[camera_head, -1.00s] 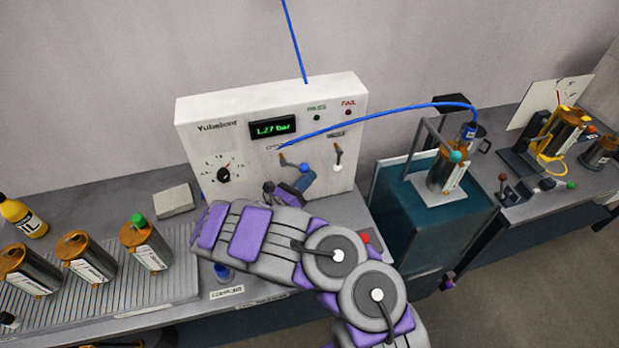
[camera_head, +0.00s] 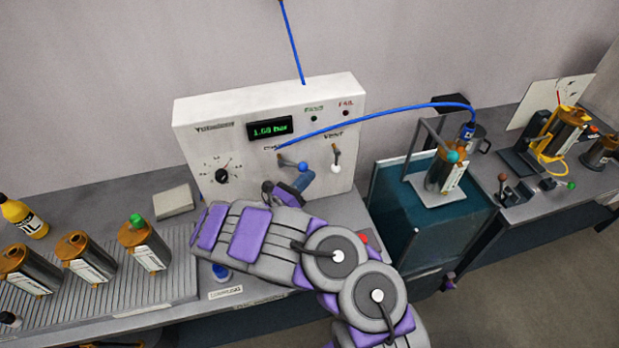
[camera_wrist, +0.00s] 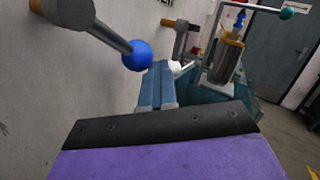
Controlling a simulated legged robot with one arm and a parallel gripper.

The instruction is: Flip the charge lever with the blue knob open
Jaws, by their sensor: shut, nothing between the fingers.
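The charge lever with the blue knob (camera_head: 303,167) is on the front of the white panel (camera_head: 215,165). Its arm sticks out to the right from its pivot, with the knob at the end. In the wrist view the blue knob (camera_wrist: 137,55) hangs just above and left of my fingertips. My gripper (camera_head: 306,180) is shut and empty, just below the knob. It also shows in the wrist view (camera_wrist: 158,85), its blue fingers pressed together. I cannot tell whether the fingers touch the knob.
The vent lever with a white knob (camera_head: 336,168) is right of the charge lever. The display (camera_head: 270,127) reads about 1.60 bar. A blue hose (camera_head: 380,114) runs from the panel to a canister (camera_head: 445,172) over a teal tank (camera_head: 410,215). A grey block (camera_head: 172,201) lies left.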

